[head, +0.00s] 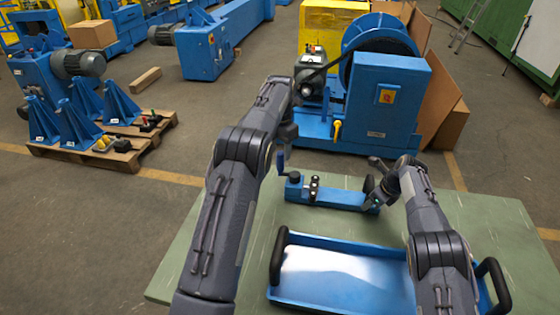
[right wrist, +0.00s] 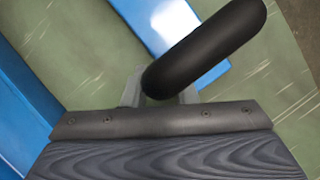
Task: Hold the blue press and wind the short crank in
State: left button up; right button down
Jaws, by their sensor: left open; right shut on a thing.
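The blue press (head: 340,198) lies on the green table, a long low body with a raised block at its left end and dark fittings (head: 314,187) across it. My left gripper (head: 283,152) is open above and beside the press's left end, pointing down; its fingertips are small and partly unclear. My right gripper (head: 373,193) is at the press's right end, shut on a black rounded handle (head: 368,184), which I take for the short crank's grip. The handle (right wrist: 205,48) sits large and slanted at the fingers in the right wrist view. The crank's arm is hidden.
A blue tray (head: 290,301) with black handles lies at the front of the green table (head: 230,240), partly under my right arm. A blue machine (head: 380,110) with a large drum stands behind the table. Pallets (head: 95,152) with blue stands lie on the floor at left.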

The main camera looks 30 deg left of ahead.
aim_at(280, 160)
pick_arm(q)
jog(key=shift+f, duration=2.6)
jog(key=c, duration=1)
jog(key=shift+w+m, duration=0.15)
jog(key=shift+m, duration=0.15)
jog(key=shift+w+m, duration=0.5)
jog(key=shift+m, duration=0.7)
jog(key=shift+w+m, duration=0.55)
jog(key=shift+m, duration=0.65)
jog(key=shift+w+m, duration=0.5)
jog(key=shift+m, duration=0.7)
